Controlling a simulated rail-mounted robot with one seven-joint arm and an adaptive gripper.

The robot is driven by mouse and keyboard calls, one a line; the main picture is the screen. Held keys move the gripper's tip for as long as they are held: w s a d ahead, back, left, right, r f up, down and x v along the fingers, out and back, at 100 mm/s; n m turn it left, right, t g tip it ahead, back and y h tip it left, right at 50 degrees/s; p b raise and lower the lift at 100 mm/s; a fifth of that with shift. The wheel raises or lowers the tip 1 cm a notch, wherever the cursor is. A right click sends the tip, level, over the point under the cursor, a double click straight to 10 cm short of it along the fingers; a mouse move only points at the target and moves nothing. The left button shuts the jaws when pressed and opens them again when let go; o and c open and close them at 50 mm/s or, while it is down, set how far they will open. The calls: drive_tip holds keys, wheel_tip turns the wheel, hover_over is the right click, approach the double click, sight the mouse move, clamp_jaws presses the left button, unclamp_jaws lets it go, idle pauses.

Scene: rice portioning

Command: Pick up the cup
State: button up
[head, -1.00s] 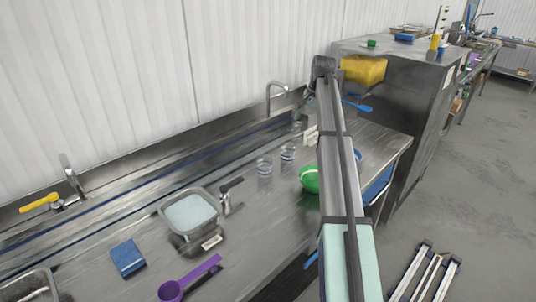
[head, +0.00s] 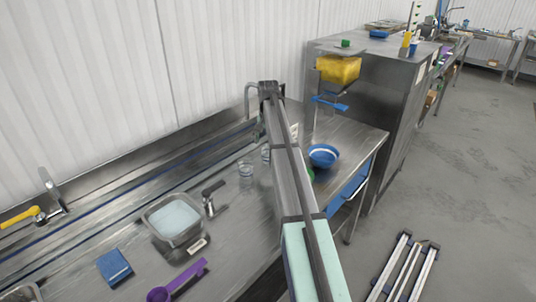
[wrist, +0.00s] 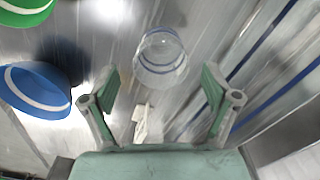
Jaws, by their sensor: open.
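Two clear cups stand on the steel counter in the head view. One cup (head: 246,170) is left of my arm, and the other cup (head: 266,153) is partly hidden by it. In the wrist view a clear cup (wrist: 160,58) lies ahead, between the directions of the two fingers. My gripper (wrist: 160,92) is open and empty, with its green fingers spread to either side. The cup appears beyond the fingertips; I cannot tell which of the two cups it is. The gripper is not clearly visible in the head view.
A blue bowl (head: 323,156) and a mostly hidden green bowl (head: 309,175) stand right of the cups. A small white card (wrist: 141,122) lies near the gripper.

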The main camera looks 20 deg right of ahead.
sight(268, 152)
drive_tip(key=shift+w+f+p, duration=0.15)
drive_tip(key=shift+f+p, duration=0.85)
drive_tip(key=shift+f, duration=1.9)
drive_tip(key=c, duration=1.2)
